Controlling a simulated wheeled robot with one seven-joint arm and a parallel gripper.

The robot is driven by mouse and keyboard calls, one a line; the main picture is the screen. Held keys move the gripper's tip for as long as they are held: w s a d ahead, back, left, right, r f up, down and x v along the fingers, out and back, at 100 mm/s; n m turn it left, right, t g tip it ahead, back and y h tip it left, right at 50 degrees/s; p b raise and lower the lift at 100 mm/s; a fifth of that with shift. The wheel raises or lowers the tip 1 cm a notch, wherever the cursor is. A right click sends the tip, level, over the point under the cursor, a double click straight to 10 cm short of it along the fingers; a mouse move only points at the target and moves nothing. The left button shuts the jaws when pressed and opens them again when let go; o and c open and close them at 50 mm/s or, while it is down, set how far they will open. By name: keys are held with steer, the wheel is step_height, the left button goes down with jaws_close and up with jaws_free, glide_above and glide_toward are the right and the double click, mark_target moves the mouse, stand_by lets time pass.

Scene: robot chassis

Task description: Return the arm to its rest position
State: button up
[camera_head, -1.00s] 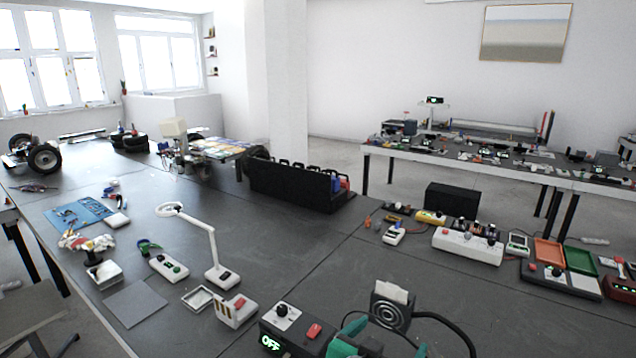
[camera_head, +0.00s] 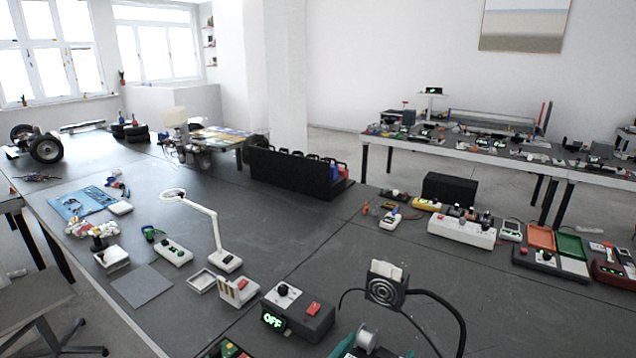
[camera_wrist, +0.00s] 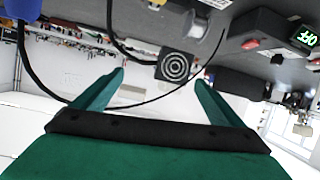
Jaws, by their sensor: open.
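My gripper (camera_wrist: 160,76) shows in the wrist view with its two green fingers spread apart. Nothing is held between them. The wrist picture is upside down, with the tabletop along its top. A black square device with white rings (camera_wrist: 175,66) appears beyond the gap between the fingertips, apart from them. The same ringed device (camera_head: 385,287) stands near the front of the table in the head view. A teal piece with a pale spool (camera_head: 366,338) shows at the bottom edge there; I cannot tell whether any of the teal is my gripper.
A black control box with a lit OFF display (camera_head: 298,315) stands left of the ringed device. A black cable (camera_head: 445,305) loops on its right. A white lamp (camera_head: 217,235), a black rack (camera_head: 290,172) and a white power strip (camera_head: 460,231) stand farther back. The middle tabletop is clear.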

steer(key=s+a+f+n+y, duration=0.1)
steer(key=s+a+f, duration=0.1)
steer(key=s+f, duration=0.3)
steer(key=s+a+f+n+t+y, duration=0.1)
steer(key=s+a+f+n+y, duration=0.1)
steer(key=s+f, duration=0.3)
steer(key=s+a+f+n+t+y, duration=0.1)
steer(key=s+a+f+n, duration=0.1)
steer(key=s+a+f, duration=0.2)
steer(key=shift+s+f+y, duration=0.15)
steer(key=shift+s+f, duration=0.1)
steer(key=shift+f, duration=0.45)
steer(key=shift+s+f+y, duration=0.15)
steer(key=shift+s+f, duration=0.05)
steer(key=shift+f, duration=0.45)
steer(key=s+a+y, duration=0.1)
steer(key=s+a, duration=0.1)
steer(key=s, duration=0.8)
steer(key=s+a+t+y, duration=0.1)
steer(key=s+a, duration=0.1)
steer(key=s, duration=0.9)
steer(key=shift+s+a, duration=0.2)
steer(key=shift+s, duration=0.05)
